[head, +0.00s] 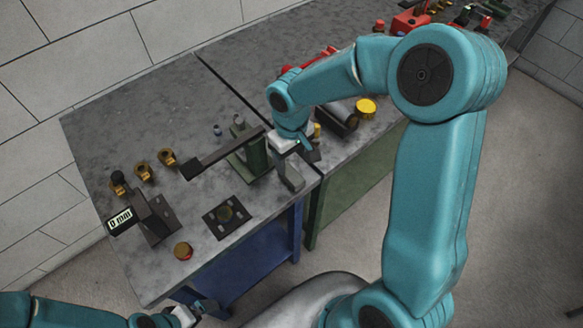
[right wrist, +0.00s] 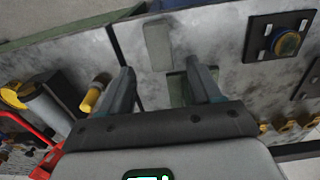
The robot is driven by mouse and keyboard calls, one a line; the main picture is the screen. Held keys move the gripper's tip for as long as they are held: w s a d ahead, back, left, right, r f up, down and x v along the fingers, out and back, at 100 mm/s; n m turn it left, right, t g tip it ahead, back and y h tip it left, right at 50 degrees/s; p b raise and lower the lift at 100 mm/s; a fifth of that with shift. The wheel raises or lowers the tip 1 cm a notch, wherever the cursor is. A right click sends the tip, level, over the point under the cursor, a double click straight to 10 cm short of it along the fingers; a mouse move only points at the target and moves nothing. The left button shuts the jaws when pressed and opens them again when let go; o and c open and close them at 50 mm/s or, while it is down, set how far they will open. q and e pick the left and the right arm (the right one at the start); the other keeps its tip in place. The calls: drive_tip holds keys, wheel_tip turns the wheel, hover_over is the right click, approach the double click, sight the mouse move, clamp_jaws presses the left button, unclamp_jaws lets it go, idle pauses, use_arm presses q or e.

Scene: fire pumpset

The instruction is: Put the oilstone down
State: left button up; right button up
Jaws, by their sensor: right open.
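The oilstone, a grey rectangular block (head: 291,178), lies on the grey bench top close to its front edge, beside the seam between two benches. It also shows in the right wrist view (right wrist: 158,45), beyond the fingertips and apart from them. My right gripper (head: 298,157) is over the bench just behind the block. In the right wrist view my right gripper (right wrist: 163,80) has its fingers spread with nothing held between them. My left gripper (head: 195,312) is low at the bottom left, off the bench front; its fingers are too small to read.
A green stand (head: 252,155) with a long dark bar is close to the right gripper. A yellow-capped cylinder (head: 366,108) is to the right. Bare bench lies around the plate.

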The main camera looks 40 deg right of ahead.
wheel_tip(320, 180, up, 5)
drive_tip(key=shift+f, duration=0.15)
drive_tip(key=shift+w, duration=0.1)
idle(0.5)
